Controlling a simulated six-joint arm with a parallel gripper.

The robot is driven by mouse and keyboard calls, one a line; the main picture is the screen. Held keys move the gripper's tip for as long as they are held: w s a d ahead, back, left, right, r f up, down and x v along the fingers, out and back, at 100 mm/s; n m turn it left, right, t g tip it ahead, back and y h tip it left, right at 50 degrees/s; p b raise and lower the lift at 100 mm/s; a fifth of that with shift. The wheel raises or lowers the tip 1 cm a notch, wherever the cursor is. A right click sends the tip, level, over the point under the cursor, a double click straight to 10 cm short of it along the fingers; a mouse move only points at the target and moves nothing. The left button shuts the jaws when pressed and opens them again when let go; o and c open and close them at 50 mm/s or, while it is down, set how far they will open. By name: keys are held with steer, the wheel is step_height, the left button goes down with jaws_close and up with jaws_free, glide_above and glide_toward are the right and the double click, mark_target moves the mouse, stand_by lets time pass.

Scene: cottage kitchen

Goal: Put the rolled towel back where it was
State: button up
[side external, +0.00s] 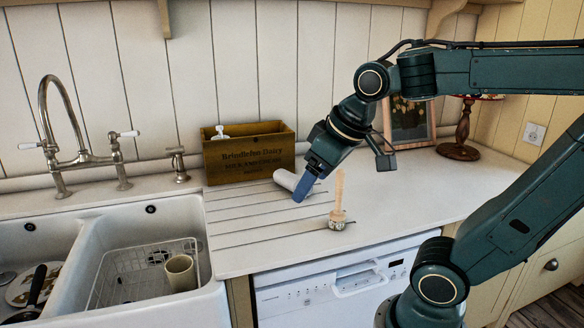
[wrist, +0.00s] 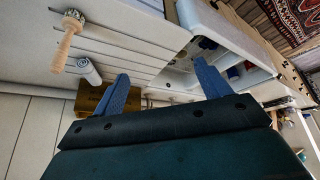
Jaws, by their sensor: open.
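The rolled towel (side external: 284,179) is a pale grey-white roll lying on the grooved drainboard (side external: 240,213), just in front of the wooden crate. In the side view my gripper (side external: 302,190) points down at it, and a blue finger hides part of the roll. In the wrist view the towel (wrist: 88,71) lies outside the open blue fingers of my gripper (wrist: 162,88), beyond the left one. Nothing is between the fingers. Whether a finger touches the towel cannot be told.
A wooden-handled brush (side external: 338,205) stands upright on the counter to the right. The dairy crate (side external: 248,156) holds a bottle behind the towel. A double sink (side external: 205,262) with a wire rack and mug is left. A picture frame (side external: 409,122) and lamp (side external: 460,140) stand behind.

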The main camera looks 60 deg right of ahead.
steer(key=s+a+f, duration=0.2)
steer(key=s+a, duration=0.1)
steer(key=s, duration=0.2)
steer(key=shift+s+n+y, duration=0.35)
steer(key=shift+n+y, duration=0.05)
stand_by(0.9)
